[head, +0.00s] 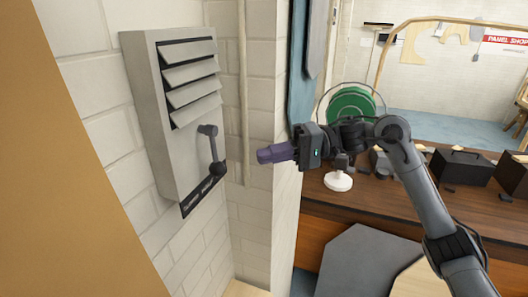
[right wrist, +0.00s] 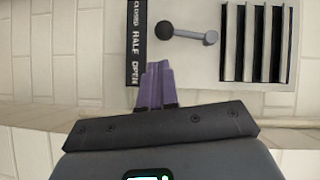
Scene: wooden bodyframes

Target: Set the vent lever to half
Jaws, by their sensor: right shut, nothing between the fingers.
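The vent box (head: 156,120) is a grey wall panel with slanted louvres. In the right wrist view, the knob (right wrist: 165,29) appears between the CLOSED and HALF words on the black label strip (right wrist: 136,42); the exact setting is hard to tell at this angle. My right gripper (head: 265,155) has purple fingers, shut and empty, to the right of the knob and apart from it. Its fingertips (right wrist: 158,70) show on the OPEN side of the knob. My left gripper is out of view.
A brick wall corner (head: 262,90) stands behind and right of the box, with a thin vertical pipe (head: 243,90). A wooden bench (head: 360,205) with dark boxes and a green reel (head: 350,106) lies to the right. A tan surface (head: 70,180) fills the left edge.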

